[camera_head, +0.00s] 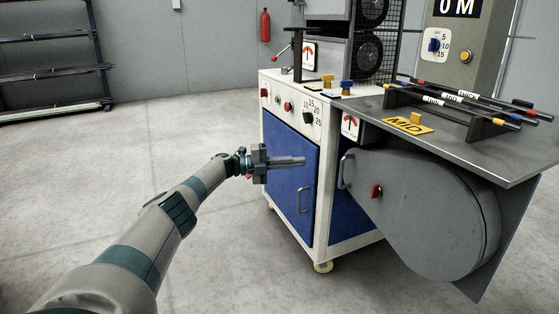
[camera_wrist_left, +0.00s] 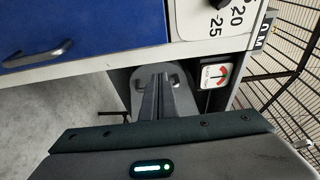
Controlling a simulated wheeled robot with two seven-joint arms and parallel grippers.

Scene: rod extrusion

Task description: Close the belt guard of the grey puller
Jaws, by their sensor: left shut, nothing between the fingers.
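The belt guard (camera_head: 425,215) is a grey rounded cover on the near side of the machine at right, below the steel table. It has a grey handle (camera_head: 344,172) at its left edge and a red latch (camera_head: 376,191). I cannot tell how wide any gap behind it is. My left gripper (camera_head: 303,161) is shut and empty, pointing right in front of the blue door, left of the guard's handle and apart from it. In the left wrist view the shut fingers (camera_wrist_left: 158,78) partly hide the grey guard (camera_wrist_left: 140,92) beyond them. My right gripper is out of view.
The blue door (camera_head: 290,170) has its own handle (camera_head: 302,198). Open concrete floor (camera_head: 170,130) lies to the left.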

